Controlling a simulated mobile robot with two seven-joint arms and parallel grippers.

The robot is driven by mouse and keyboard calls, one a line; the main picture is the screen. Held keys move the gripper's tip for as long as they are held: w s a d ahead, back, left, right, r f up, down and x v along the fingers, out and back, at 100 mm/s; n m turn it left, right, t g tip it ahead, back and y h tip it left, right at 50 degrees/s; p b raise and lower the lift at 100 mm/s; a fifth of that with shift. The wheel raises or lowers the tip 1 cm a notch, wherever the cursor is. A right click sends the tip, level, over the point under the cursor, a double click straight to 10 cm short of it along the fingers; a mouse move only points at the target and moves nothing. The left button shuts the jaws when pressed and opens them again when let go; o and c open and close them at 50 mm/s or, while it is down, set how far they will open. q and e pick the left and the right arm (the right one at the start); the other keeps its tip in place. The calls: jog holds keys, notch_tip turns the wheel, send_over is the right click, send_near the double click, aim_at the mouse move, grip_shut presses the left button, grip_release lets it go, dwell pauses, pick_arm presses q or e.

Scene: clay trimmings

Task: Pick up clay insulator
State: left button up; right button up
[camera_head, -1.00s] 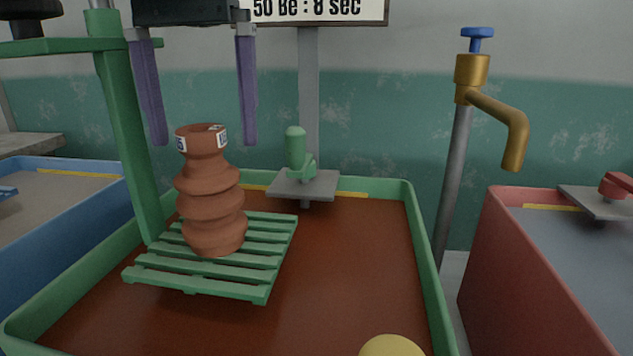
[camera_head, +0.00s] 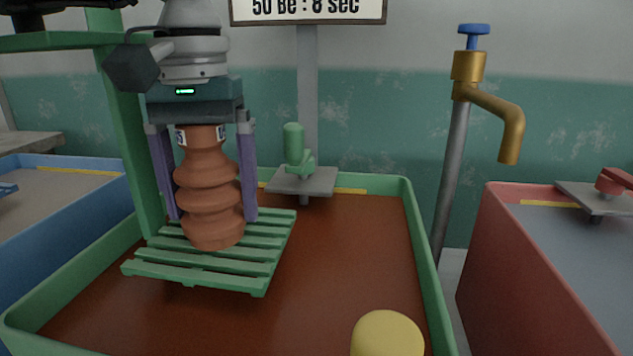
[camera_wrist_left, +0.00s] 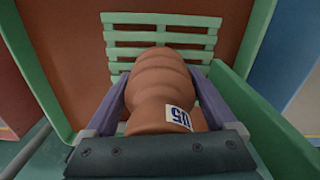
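The clay insulator (camera_head: 207,190) is a ridged reddish-brown piece with small white labels near its top. It stands upright on a slatted green pallet (camera_head: 195,285) in the green-rimmed tub. My left gripper (camera_head: 212,215) points down over it, one purple finger on each side. The fingers are spread wide and look very close to the ridges; contact is hard to judge. My right gripper is not in view.
A green post (camera_head: 130,140) stands just left of the gripper. A yellow round object (camera_head: 387,335) is at the tub's front. A brass tap (camera_head: 490,95) stands right of the tub (camera_head: 428,270). A red tub (camera_head: 520,270) and a blue tub (camera_head: 75,220) flank it.

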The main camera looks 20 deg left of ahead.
pick_arm(q)
grip_shut()
dwell(0.5)
jog(key=shift+r, duration=0.15)
